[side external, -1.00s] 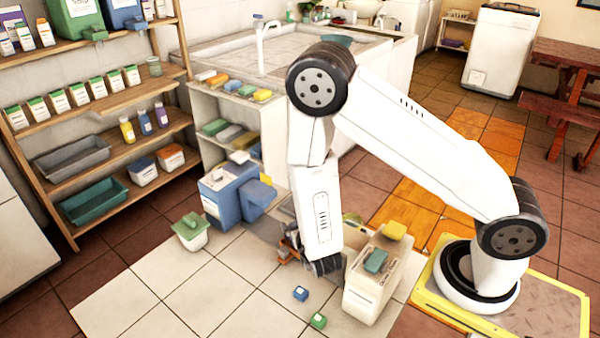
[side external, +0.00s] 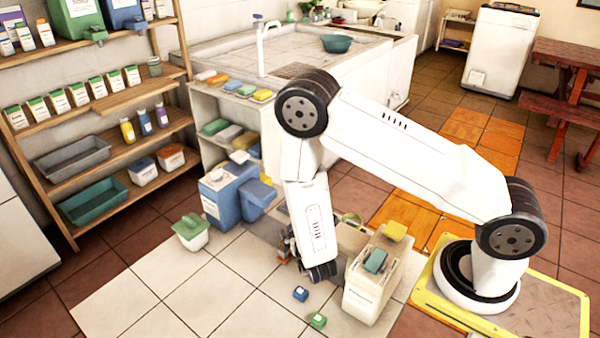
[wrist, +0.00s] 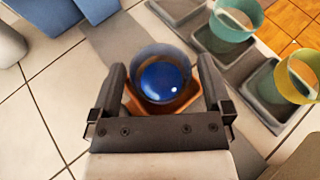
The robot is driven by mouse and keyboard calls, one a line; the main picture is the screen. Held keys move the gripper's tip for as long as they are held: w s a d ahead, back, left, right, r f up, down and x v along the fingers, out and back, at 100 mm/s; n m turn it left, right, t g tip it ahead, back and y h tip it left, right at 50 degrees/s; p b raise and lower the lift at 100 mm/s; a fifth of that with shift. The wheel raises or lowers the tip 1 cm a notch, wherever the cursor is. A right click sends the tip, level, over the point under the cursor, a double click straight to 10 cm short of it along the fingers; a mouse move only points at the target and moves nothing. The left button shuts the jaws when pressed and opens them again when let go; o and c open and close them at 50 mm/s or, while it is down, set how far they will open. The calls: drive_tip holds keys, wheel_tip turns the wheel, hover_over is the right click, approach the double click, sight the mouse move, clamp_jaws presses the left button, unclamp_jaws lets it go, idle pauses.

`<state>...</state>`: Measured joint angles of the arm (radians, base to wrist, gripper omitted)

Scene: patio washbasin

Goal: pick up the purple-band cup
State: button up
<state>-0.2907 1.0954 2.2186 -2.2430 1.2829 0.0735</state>
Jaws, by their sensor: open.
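In the wrist view a cup with a dull blue-purple rim band (wrist: 139,57) stands between the fingers of my gripper (wrist: 163,72). A shiny blue ball (wrist: 163,82) shows inside it. An orange-brown piece (wrist: 188,99) shows around its lower part; I cannot tell whether it is a holder. My gripper is open, one finger on each side of the cup; whether either finger touches it is unclear. In the side view my gripper (side external: 288,248) is low over the floor tiles, mostly hidden by my wrist, and the cup cannot be made out.
A teal-band cup (wrist: 232,22) and a yellow-band cup (wrist: 297,78) stand in grey tray compartments to the right. A blue bin (side external: 225,192) is left of my gripper.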

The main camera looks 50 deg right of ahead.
drive_tip(key=shift+w+d+f, duration=0.25)
drive_tip(key=shift+w+d, duration=0.15)
drive_tip(key=shift+w, duration=0.05)
drive_tip(key=c, duration=1.2)
drive_tip(key=shift+o, duration=0.2)
drive_tip(key=shift+r, duration=0.2)
wheel_tip(320, 180, up, 10)
drive_tip(key=shift+f, duration=0.2)
idle(0.5)
